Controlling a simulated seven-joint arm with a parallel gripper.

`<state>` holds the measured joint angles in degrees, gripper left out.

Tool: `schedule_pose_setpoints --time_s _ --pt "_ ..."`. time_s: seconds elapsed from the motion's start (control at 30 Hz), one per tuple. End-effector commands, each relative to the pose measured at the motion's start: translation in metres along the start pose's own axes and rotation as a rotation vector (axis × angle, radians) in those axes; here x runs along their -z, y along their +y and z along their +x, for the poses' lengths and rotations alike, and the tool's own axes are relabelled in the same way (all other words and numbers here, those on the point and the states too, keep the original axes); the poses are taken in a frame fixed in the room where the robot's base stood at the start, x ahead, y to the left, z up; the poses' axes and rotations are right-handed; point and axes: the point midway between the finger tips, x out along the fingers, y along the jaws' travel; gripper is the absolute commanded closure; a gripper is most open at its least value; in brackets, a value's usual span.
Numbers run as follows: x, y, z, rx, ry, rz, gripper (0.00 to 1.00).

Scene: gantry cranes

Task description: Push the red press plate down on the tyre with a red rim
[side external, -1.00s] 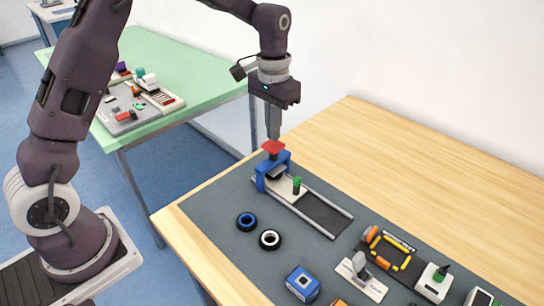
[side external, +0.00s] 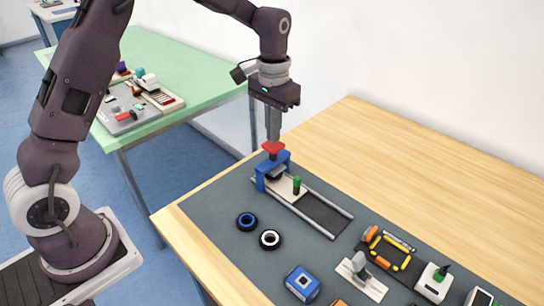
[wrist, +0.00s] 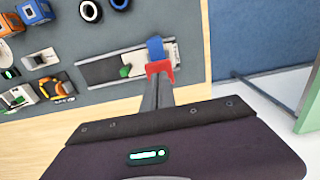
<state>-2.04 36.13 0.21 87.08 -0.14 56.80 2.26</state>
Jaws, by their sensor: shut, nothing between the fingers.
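The red press plate (side external: 273,147) sits on top of the blue gantry frame (side external: 261,183); it also shows in the wrist view (wrist: 160,67). My gripper (side external: 273,138) is shut and empty, pointing straight down. Its fingertips are at the top of the red plate and look to be touching it or very close. A dark shape under the gantry may be a tyre, but the frame hides most of it and I cannot see a red rim. A tyre with a blue rim (side external: 247,222) and a tyre with a white rim (side external: 270,239) lie on the grey mat.
The gantry straddles a railed track (side external: 322,215) with a pale carriage carrying a green knob (side external: 297,184). A blue box (side external: 302,283), a grey-and-white lever device (side external: 361,277) and an orange-and-yellow device (side external: 390,252) stand towards the front right. Bare wood lies behind the mat.

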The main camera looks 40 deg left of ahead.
Motion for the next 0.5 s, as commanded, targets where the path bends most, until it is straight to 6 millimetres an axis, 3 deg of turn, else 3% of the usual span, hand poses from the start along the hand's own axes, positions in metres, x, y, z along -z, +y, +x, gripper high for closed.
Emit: schedule_pose_setpoints --time_s 0.5 --pt "0.0000 0.0000 0.0105 0.000 0.000 0.000 1.00"
